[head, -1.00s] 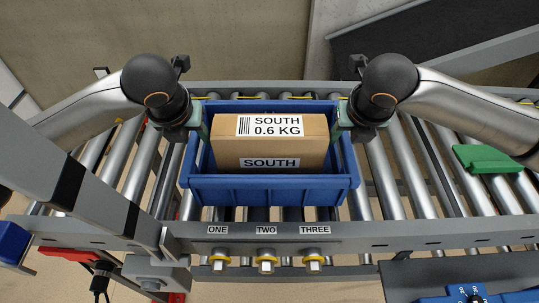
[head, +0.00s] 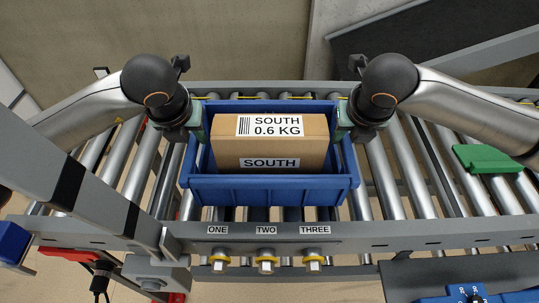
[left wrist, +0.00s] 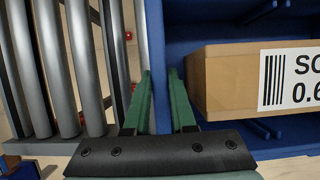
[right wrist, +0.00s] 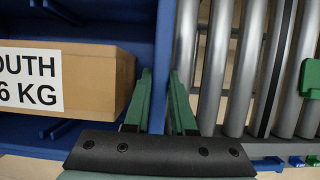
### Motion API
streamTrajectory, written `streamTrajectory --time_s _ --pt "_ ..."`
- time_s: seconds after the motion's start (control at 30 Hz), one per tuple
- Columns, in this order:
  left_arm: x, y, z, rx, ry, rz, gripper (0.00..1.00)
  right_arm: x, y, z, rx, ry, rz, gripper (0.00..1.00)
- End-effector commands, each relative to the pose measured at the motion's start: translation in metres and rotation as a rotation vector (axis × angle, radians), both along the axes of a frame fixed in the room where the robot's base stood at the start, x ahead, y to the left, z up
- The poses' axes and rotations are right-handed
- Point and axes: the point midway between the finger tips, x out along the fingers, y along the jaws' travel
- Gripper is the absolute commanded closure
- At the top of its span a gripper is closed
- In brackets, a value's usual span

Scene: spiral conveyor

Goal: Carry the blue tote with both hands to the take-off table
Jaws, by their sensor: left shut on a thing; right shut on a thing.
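The blue tote (head: 270,188) sits on the roller conveyor in the middle of the head view. A brown box (head: 228,150) labelled SOUTH 0.6 KG stands inside it. My left gripper (head: 201,132) is shut on the tote's left wall; in the left wrist view its green fingers (left wrist: 160,98) straddle the blue wall. My right gripper (head: 341,130) is shut on the tote's right wall; in the right wrist view its green fingers (right wrist: 163,98) straddle that wall. The take-off table cannot be made out for certain.
The rollers (head: 390,175) run on both sides of the tote. A green piece (head: 487,158) lies on the rollers at the right. The front rail (head: 350,236) carries labels ONE, TWO, THREE above several knobs (head: 266,263). A grey beam (head: 75,185) crosses the left foreground.

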Motion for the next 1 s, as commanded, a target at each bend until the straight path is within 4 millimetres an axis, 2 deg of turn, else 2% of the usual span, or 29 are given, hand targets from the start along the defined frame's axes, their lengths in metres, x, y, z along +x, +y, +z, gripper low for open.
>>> streamTrajectory --time_s 0.57,0.83,1.0 --pt "0.0 0.0 0.001 0.0 -0.001 0.001 1.0 0.0 0.0 0.001 0.0 -0.001 0.0 1.0" --pt "0.001 0.0 0.007 -0.002 -0.005 0.0 1.0 0.001 0.0 0.007 0.001 -0.005 -0.001 1.0" --pt "0.001 0.0 0.017 -0.002 -0.005 0.0 1.0 0.001 0.0 0.017 0.001 -0.005 -0.001 1.0"
